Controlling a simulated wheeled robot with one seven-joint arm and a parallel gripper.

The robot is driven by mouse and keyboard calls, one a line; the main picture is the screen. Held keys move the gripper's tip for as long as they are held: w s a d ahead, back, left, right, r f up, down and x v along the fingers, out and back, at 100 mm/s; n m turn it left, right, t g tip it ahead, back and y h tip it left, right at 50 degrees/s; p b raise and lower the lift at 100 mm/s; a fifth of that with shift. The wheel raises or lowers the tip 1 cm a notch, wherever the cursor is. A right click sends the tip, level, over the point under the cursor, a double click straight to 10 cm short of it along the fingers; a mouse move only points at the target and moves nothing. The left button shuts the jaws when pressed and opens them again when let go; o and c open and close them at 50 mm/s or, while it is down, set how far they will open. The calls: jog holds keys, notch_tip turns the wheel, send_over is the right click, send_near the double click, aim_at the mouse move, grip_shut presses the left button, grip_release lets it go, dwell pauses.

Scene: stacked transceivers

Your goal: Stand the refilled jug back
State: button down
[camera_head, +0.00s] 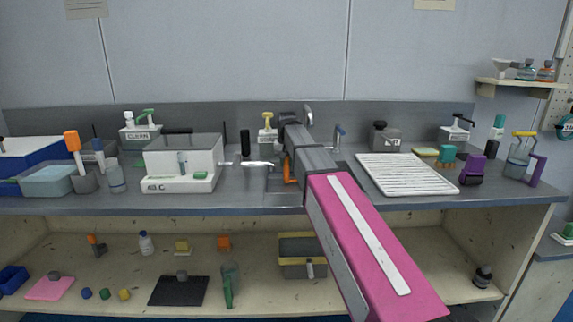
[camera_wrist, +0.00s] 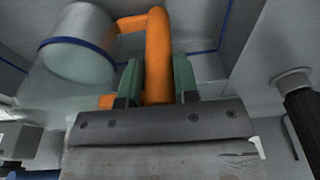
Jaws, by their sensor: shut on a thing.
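The jug (camera_wrist: 72,62) shows in the wrist view as a pale grey cylinder with a blue band and an orange handle (camera_wrist: 158,40). My gripper (camera_wrist: 157,82) has green fingertips on both sides of that handle and is shut on it. In the head view a small orange part (camera_head: 289,173), likely the same handle, shows at the sink, left of my arm. My arm hides the rest of the jug and my fingertips there. I cannot tell the jug's fill level or whether its base touches anything.
A white ribbed drainboard (camera_head: 405,174) lies right of my arm. A clear jug-like vessel (camera_head: 518,155) stands at the right counter end. A clear-walled bath (camera_head: 182,160) stands left of the sink. A tap (camera_head: 308,117) rises behind my arm. The front counter strip is mostly clear.

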jog(key=shift+f, duration=0.4)
jog(key=c, duration=0.9)
grip_release()
jog(key=shift+o, duration=0.2)
jog(key=shift+f, duration=0.1)
